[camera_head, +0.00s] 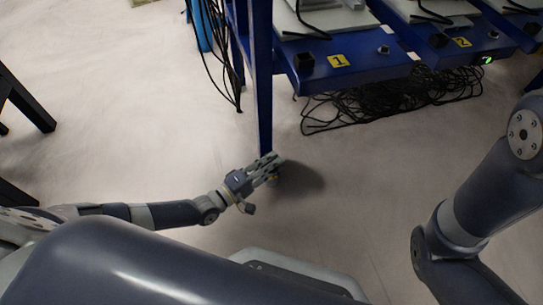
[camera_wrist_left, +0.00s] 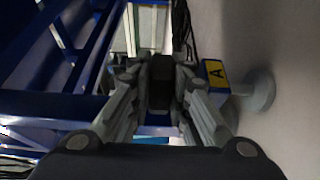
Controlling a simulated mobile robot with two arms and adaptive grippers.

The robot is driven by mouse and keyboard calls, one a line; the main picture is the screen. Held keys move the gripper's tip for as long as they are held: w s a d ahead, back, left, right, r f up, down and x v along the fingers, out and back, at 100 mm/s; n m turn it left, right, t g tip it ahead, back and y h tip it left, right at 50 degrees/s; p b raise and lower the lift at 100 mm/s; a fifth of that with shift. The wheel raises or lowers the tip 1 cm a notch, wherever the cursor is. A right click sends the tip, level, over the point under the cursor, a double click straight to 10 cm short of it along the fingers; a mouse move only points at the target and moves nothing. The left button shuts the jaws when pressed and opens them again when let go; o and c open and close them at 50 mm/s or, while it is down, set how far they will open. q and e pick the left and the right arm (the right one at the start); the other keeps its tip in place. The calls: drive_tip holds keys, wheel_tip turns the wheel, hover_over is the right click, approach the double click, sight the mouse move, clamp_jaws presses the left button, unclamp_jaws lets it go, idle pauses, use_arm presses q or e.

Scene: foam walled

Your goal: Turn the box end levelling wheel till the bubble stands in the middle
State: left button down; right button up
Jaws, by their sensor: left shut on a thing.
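My left gripper (camera_head: 276,164) is low by the floor, at the foot of a blue post (camera_head: 265,95). In the left wrist view its fingers (camera_wrist_left: 160,80) close from both sides on a dark part between them, which I take as the levelling wheel; its shape is mostly hidden. A yellow label marked A (camera_wrist_left: 215,73) and a pale round foot (camera_wrist_left: 257,90) show just right of the fingers. I cannot make out a bubble. A small green spot (camera_head: 487,60) shows on the bench edge, too small to read. My right gripper is out of view.
A blue bench with yellow labels 1 (camera_head: 339,61) and 2 (camera_head: 461,42) stands at the top. Black cables (camera_head: 400,98) lie tangled beneath it and others hang left of the post. Dark legs (camera_head: 25,105) stand at the left. The pale floor is otherwise open.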

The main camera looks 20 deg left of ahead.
use_arm(q)
drive_tip(key=n+t+y+p, duration=0.1)
drive_tip(key=n+y+p, duration=0.1)
drive_tip(key=y, duration=0.1)
drive_tip(key=shift+s+r+n+t, duration=0.1)
drive_tip(key=shift+s+n+t, duration=0.05)
drive_tip(key=shift+n+t, duration=0.2)
drive_tip(key=shift+n+t+y+p, duration=0.55)
drive_tip(key=shift+n+y+p, duration=0.3)
drive_tip(key=shift+y, duration=0.95)
drive_tip(key=shift+n+y, duration=0.3)
drive_tip(key=c, duration=1.8)
unclamp_jaws()
